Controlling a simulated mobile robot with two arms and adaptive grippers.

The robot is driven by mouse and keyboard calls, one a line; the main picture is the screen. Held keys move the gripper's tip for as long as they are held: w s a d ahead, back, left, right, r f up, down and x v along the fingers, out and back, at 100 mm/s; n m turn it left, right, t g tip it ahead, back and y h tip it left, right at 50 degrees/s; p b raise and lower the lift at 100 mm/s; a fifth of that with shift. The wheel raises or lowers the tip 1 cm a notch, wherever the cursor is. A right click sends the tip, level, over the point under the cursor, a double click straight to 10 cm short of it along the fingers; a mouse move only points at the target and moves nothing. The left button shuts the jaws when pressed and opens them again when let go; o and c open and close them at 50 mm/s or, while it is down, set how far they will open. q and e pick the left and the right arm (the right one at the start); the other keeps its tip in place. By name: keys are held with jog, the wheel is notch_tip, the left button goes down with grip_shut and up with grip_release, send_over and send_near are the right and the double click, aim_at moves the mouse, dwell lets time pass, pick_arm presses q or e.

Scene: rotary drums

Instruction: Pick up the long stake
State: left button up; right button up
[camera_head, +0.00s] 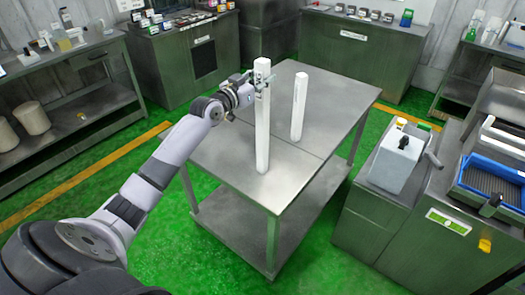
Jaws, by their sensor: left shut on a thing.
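Two upright white stakes are at the grey metal table (230,170) in the middle of the view. The long stake (262,135) is the left, taller one. My left gripper (263,82) is shut on it near its top, coming in from the left. The stake stays upright, and its lower end shows over the near part of the tabletop; I cannot tell whether it touches the table. The shorter stake (299,108) stands on the table to the right and a little farther back, apart from the long one. My right gripper is not in view.
A grey machine box (394,160) and a blue tray (490,183) are on the cabinet at the right. Cabinets (365,48) with small items line the back, and shelves (70,80) stand at the left. Green floor is free around the table.

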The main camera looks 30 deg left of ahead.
pick_arm(q)
grip_shut()
jog(key=shift+r, duration=0.15)
dwell(0.4)
